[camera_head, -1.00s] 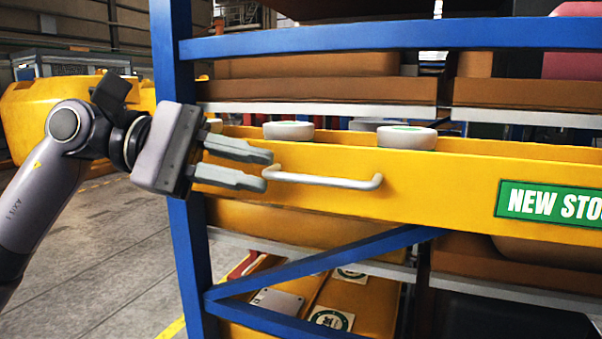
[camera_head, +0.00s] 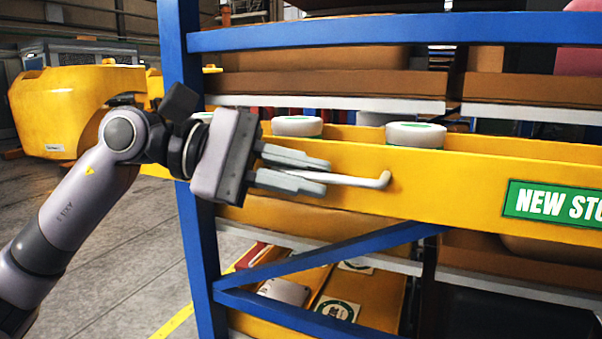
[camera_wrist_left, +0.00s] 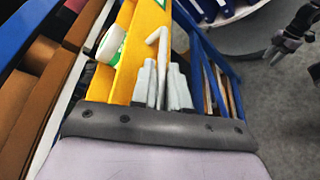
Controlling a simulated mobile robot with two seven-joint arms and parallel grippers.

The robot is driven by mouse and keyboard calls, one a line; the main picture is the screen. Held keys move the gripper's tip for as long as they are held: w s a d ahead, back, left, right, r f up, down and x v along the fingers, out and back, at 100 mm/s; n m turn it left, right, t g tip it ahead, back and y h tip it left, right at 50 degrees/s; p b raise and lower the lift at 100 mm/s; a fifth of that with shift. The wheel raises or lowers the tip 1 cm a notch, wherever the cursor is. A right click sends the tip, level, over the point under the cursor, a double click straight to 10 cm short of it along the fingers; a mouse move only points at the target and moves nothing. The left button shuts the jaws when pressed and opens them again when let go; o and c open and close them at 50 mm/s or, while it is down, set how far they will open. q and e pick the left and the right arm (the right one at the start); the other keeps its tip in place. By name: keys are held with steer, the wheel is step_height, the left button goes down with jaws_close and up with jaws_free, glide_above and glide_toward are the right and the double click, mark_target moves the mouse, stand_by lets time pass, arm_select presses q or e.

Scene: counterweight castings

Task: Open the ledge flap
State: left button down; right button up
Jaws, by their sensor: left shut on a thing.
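The ledge flap (camera_head: 450,180) is a long yellow panel on the front of the blue rack, standing upright. Its white bar handle (camera_head: 360,181) sticks out from its face. My left gripper (camera_head: 328,172) is shut on the left part of this handle, and its fingers hide the handle's left end. In the left wrist view the handle (camera_wrist_left: 162,42) runs down between the fingers of the left gripper (camera_wrist_left: 162,75), beside the yellow flap (camera_wrist_left: 135,55). My right gripper is not seen in the head view; an arm shows dimly at the wrist view's upper right.
A blue upright (camera_head: 188,190) and a blue diagonal brace (camera_head: 330,262) are close to my left arm. A green "NEW STO..." sign (camera_head: 552,203) is on the flap's right. Open floor (camera_head: 110,230) lies to the left.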

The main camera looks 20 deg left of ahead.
arm_select(q)
steer(key=shift+f+b, duration=0.2)
steer(key=shift+b, duration=0.25)
arm_select(e)
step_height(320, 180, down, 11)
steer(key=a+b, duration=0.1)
steer(key=b, duration=1.2)
arm_select(q)
step_height(320, 180, down, 7)
steer(key=s+m+h+b, duration=0.2)
steer(key=m+h+b, duration=0.3)
steer(key=m+b, duration=0.6)
steer(key=shift+f+m+t+h, duration=0.15)
steer(key=shift+m+t+h, duration=0.15)
steer(key=shift+m, duration=2)
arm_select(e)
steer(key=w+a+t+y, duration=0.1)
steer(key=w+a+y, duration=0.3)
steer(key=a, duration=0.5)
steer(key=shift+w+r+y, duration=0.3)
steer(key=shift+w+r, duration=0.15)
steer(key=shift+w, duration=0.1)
